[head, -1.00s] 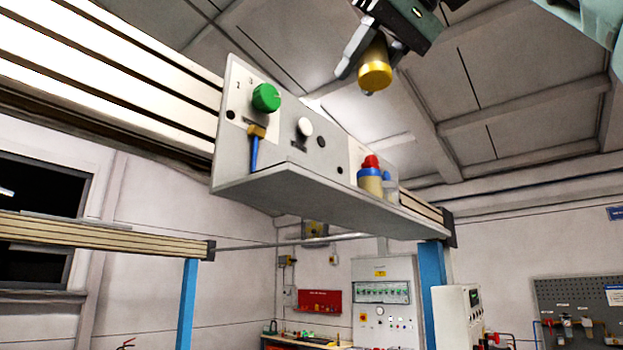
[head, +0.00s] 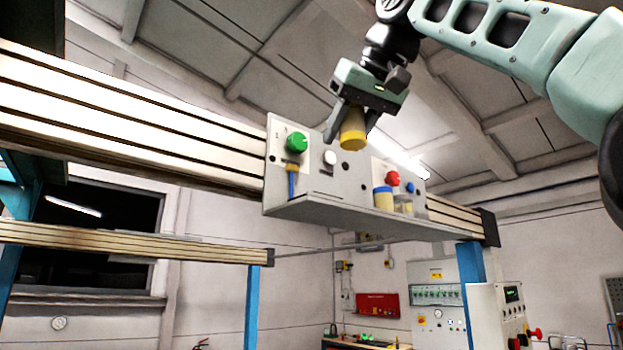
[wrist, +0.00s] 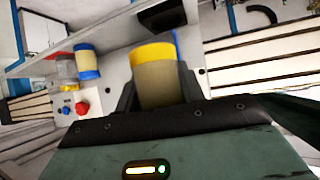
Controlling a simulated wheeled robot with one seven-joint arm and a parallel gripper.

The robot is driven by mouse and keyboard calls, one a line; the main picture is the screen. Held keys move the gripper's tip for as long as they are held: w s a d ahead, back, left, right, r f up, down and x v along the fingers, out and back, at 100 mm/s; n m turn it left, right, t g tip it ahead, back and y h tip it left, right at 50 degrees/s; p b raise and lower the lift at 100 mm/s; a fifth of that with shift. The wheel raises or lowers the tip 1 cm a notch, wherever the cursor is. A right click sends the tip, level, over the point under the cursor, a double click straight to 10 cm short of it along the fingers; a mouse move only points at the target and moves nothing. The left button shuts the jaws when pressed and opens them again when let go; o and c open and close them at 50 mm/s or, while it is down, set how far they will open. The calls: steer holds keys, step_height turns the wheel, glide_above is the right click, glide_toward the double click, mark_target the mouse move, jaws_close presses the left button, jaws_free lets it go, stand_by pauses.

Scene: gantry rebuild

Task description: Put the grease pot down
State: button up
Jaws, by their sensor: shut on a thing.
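The grease pot (head: 352,142), beige with a yellow end, is between the fingers of my gripper (head: 350,128). My gripper is shut on it and holds it in the air, yellow end downward. In the head view it appears in front of the upper edge of the grey shelf unit (head: 330,215), above the shelf floor. In the wrist view the pot (wrist: 157,80) sits between the fingers with the shelf unit beyond. I cannot tell the exact gap between pot and panel.
Green (head: 297,142), white (head: 330,157) and red (head: 392,178) knobs project from the panel. The shelf middle looks clear.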

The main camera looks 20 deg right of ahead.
steer(key=w+a+f, duration=0.1)
steer(key=w, duration=0.1)
steer(key=w+f, duration=0.1)
steer(key=w, duration=0.2)
steer(key=w+a, duration=0.1)
steer(key=w, duration=0.2)
steer(key=shift+w+a+f+p, duration=0.25)
steer(key=shift+a+f+p, duration=0.1)
steer(key=shift+f, duration=0.05)
steer(key=shift+f+b, duration=0.7)
steer(key=shift+f, duration=1.1)
steer(key=shift+w+f, duration=0.25)
steer(key=shift+f, duration=0.05)
steer(key=shift+f, duration=0.15)
